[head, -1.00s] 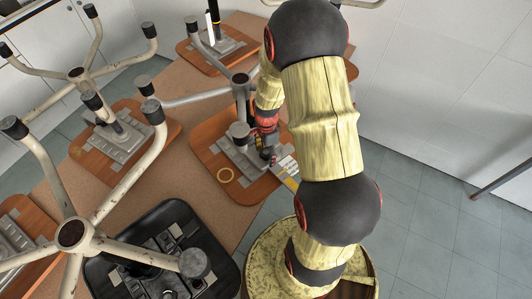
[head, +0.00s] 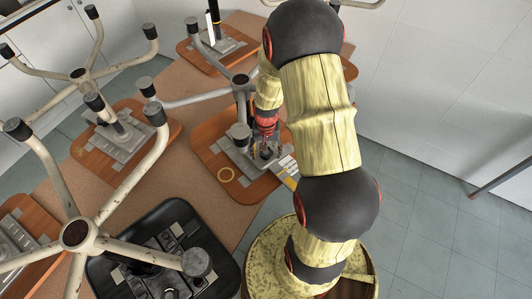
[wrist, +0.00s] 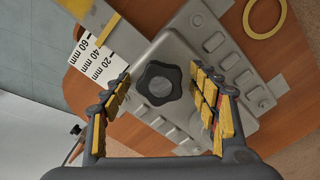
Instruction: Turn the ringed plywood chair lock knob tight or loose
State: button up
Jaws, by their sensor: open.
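The plywood chair seat (head: 215,178) lies underside up in the middle of the head view, with a yellow ring (head: 226,174) on its wood; the ring also shows in the wrist view (wrist: 281,14). Its grey metal mechanism plate (wrist: 178,48) carries a black lobed lock knob (wrist: 159,83). In the wrist view my gripper (wrist: 161,74) is open, one finger either side of the knob, with gaps on both sides. I cannot tell how far the fingertips reach down around it. In the head view my gripper (head: 264,146) hides the knob.
A scale marked 20, 40 and 60 mm (wrist: 98,58) lies beside the knob. The chair's tubular legs (head: 195,99) rise to the left. A black chair seat (head: 112,268) and other upturned plywood chairs (head: 124,150) stand left.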

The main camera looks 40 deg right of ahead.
jog(key=n, duration=0.6)
jog(key=shift+w+a, duration=0.1)
jog(key=n+p, duration=0.1)
jog(key=n, duration=0.5)
jog(key=shift+n, duration=0.4)
jog(key=shift+a, duration=0.1)
jog(key=c, duration=1.5)
grip_shut()
jog(key=shift+f, duration=0.1)
jog(key=shift+m, duration=0.3)
jog(key=o, duration=1)
grip_release()
jog(key=shift+m, duration=0.5)
jog(key=o, duration=0.7)
jog(key=shift+o, duration=0.2)
